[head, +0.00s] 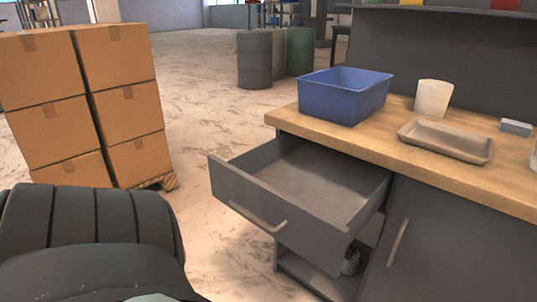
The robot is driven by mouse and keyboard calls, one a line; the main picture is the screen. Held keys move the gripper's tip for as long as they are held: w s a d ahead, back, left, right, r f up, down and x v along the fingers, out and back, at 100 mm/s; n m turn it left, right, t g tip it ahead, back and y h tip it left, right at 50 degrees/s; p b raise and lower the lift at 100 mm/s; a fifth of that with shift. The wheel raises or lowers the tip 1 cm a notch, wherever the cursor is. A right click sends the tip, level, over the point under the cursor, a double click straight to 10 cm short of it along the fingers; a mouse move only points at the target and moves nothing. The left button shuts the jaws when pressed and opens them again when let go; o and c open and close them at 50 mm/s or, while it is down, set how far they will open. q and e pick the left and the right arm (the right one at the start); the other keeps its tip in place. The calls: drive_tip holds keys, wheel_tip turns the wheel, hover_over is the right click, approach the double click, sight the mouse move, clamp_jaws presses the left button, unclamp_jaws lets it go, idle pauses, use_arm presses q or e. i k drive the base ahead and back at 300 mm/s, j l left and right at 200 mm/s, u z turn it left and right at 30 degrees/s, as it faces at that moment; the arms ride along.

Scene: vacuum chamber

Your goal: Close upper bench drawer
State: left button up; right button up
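The upper bench drawer (285,195) is a grey drawer pulled well out from under the wooden bench top, and its inside looks empty. A pale bar handle (258,215) sits on its front panel. The bench (400,150) has a light wood top and a grey body. Neither of my grippers shows in the head view. Only a dark, bulky arm part of mine fills the lower left corner, apart from the drawer.
A blue bin (344,95), a white cup (433,98) and a tray (446,141) stand on the bench. A closed cabinet door (450,245) is right of the drawer. Stacked cardboard boxes (85,100) stand at left. Drums (255,60) stand behind. Floor between boxes and drawer is clear.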

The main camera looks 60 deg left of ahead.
sight(314, 199)
drive_tip(key=i+j+u, duration=0.15)
drive_tip(key=u, duration=0.25)
drive_tip(key=i+j+u, duration=0.1)
drive_tip(key=u, duration=0.25)
drive_tip(key=i+u, duration=0.2)
drive_tip(key=u, duration=1.05)
drive_tip(key=k+j+u, duration=0.2)
drive_tip(key=k+u, duration=0.2)
drive_tip(key=k, duration=0.2)
